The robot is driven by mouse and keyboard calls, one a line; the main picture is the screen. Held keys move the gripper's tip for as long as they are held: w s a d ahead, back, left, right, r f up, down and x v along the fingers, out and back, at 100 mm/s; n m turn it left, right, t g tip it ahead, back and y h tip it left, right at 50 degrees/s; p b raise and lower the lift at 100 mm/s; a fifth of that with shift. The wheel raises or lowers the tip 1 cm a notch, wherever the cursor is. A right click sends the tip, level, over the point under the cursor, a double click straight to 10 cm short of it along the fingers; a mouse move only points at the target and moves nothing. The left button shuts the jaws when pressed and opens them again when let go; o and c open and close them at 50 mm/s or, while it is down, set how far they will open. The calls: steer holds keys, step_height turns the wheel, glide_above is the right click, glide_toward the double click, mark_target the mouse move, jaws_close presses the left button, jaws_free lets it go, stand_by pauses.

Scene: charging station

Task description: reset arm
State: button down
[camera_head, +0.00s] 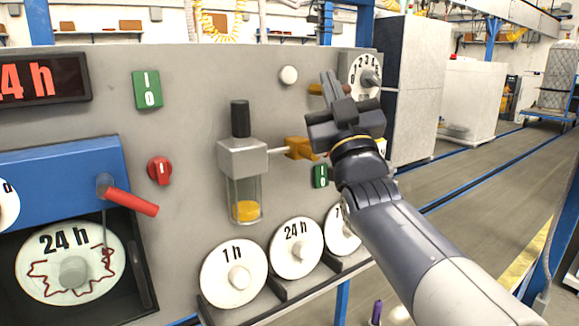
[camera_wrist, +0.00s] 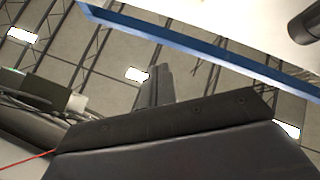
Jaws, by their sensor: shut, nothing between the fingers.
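My gripper (camera_head: 331,84) is shut and empty at the upper right of the panel in the head view. Its fingers point up, in front of the panel's right part. My dark forearm reaches it from the lower right. In the wrist view the closed fingers (camera_wrist: 156,84) stand upright behind the dark gripper body, against the ceiling. My gripper partly hides an orange part (camera_head: 315,89) beside the numbered dial (camera_head: 366,77) and covers some of the panel behind it.
The grey panel (camera_head: 190,100) carries a red switch (camera_head: 160,170), a red lever (camera_head: 131,202), a clear cup unit (camera_head: 243,160) and a green switch (camera_head: 147,90). White discs (camera_head: 234,273) stand in a rack below. Open floor (camera_head: 480,190) lies to the right.

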mark_target(289, 76)
steer(key=shift+s+d, duration=0.25)
steer(key=shift+s, duration=0.2)
steer(key=w+a, duration=0.2)
steer(key=w, duration=0.1)
steer(key=w+a, duration=0.1)
steer(key=shift+w+f+b, duration=0.2)
steer(key=shift+f+b, duration=0.05)
steer(key=shift+b, duration=0.1)
steer(key=shift+w+b, duration=0.1)
steer(key=shift+b, duration=0.7)
steer(key=r+p, duration=0.1)
steer(key=p, duration=0.3)
steer(key=shift+p, duration=0.3)
